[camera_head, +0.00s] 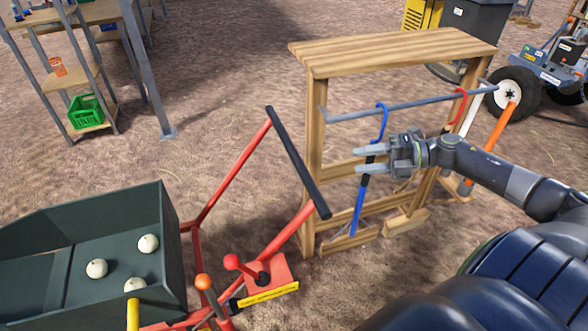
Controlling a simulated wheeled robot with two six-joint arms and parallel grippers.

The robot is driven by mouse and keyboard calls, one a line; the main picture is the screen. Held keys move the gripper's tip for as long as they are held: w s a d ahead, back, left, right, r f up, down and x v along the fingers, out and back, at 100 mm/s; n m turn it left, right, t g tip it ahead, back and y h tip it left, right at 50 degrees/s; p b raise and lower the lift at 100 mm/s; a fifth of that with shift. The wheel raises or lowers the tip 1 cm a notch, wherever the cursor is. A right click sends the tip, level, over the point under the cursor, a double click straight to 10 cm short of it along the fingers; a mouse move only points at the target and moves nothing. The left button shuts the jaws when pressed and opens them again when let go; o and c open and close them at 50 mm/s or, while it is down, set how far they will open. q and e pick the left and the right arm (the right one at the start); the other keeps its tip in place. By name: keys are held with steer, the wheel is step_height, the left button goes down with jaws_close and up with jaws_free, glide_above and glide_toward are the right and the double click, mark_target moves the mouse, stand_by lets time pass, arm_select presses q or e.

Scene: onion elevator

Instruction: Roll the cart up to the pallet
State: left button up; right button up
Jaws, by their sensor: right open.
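The cart is at the lower left, with a red tubular frame, a black handle bar (296,160) and a dark green bin (172,250). Three white onions (97,268) show in the bin, whose left part runs out of view. My left gripper is not in view. I cannot make out a pallet.
A wooden rack (385,52) stands just right of the handle, with a blue-hooked tool (358,207) hanging behind my right gripper. A metal shelf with a green basket (86,111) is at upper left. A wheeled machine (545,75) is at upper right. Open dirt floor lies between.

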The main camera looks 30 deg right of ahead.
steer(key=p+x, duration=0.2)
steer(key=x, duration=1.5)
steer(key=shift+s+a+n, duration=0.25)
steer(key=shift+a+n, duration=0.05)
steer(key=shift+a, duration=0.25)
steer(key=shift+r, duration=0.15)
jaws_close()
